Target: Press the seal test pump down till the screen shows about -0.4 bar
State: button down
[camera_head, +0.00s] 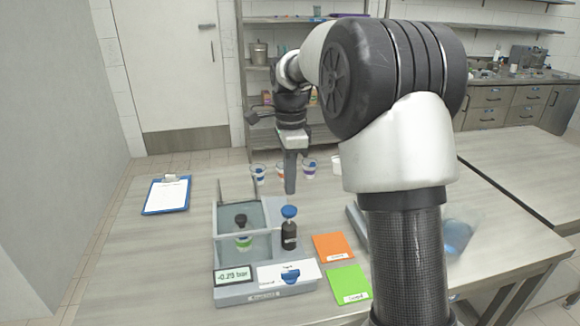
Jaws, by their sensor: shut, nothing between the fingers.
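The seal test station (220,235) stands on the table, a grey frame with clear panels. Its screen (233,276) reads what looks like -0.25 bar. The pump is the black cylinder with a blue knob (289,211) on the right side of the station. A cup with a green band (243,241) sits inside the chamber under a black knob. My gripper (290,190) is shut and points down, its tips just above or behind the blue knob. I cannot tell whether they touch it.
An orange card (332,246) and a green card (349,284) lie right of the station. A blue clipboard (167,194) lies at the left. Several cups (258,174) stand behind my gripper. My arm covers the table's right part.

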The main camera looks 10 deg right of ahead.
aim_at(290, 209)
notch_tip(290, 209, down, 5)
jog(key=shift+r+b, duration=0.1)
jog(key=shift+b, duration=0.2)
jog(key=shift+s+f+b, duration=0.1)
jog(key=shift+f+b, duration=0.5)
jog(key=shift+f, duration=1.3)
